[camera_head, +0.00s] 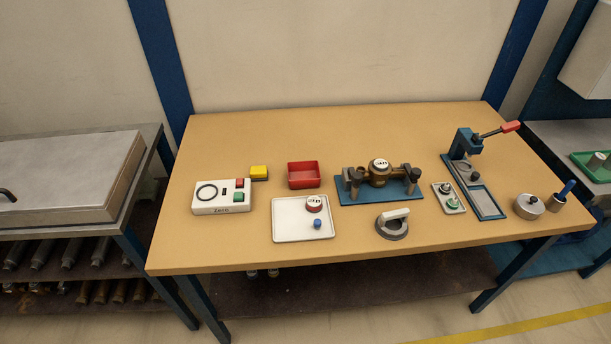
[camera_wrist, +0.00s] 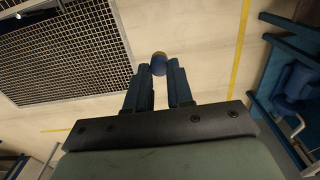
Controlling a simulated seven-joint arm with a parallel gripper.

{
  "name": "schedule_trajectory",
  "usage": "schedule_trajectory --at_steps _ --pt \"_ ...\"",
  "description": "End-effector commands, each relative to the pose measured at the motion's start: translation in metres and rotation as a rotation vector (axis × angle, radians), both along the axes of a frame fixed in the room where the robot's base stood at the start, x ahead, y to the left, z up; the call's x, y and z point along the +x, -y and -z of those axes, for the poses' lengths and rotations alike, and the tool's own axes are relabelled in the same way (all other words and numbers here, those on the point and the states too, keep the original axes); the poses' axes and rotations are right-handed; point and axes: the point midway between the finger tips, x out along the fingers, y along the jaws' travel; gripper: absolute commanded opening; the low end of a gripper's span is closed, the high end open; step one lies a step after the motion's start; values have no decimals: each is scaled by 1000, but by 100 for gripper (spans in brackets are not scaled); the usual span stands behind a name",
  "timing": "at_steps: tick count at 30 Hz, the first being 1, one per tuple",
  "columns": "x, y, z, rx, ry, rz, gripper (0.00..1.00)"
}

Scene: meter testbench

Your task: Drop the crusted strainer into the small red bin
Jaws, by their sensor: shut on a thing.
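The small red bin (camera_head: 304,175) is an open rectangular box near the middle of the table, and it looks empty. My gripper (camera_wrist: 159,72) shows in the wrist view only, with its two dark blue fingers shut on a small round piece. That piece, which I take to be the crusted strainer (camera_wrist: 159,62), is blue with a brownish-tan top and sits between the fingertips. The wrist view shows floor beyond it, so my gripper is away from the bin. My gripper and the held piece are not in the head view.
A white tray (camera_head: 290,232) with a round meter part (camera_head: 314,204) and a blue piece (camera_head: 318,223) lies in front of the bin. A yellow block (camera_head: 259,172) and button box (camera_head: 222,197) stand left, a meter fixture (camera_head: 346,196) right. The table's back is clear.

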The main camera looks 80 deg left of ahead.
Motion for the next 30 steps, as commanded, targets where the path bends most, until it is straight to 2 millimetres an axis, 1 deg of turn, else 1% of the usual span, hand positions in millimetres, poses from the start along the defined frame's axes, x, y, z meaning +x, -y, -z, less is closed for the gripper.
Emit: schedule_trajectory --at_steps 4,8,13,19,25,29,30 --pt "6 -19 -2 0 1 -3 4" --pt "14 -52 -4 0 3 -4 4" --pt "22 -103 -7 1 5 -1 4" --pt "25 -166 -11 2 8 2 4" --pt "22 -231 -15 4 10 5 4" --pt "17 -273 -18 5 12 7 4" --pt "14 -286 -19 6 12 6 4"
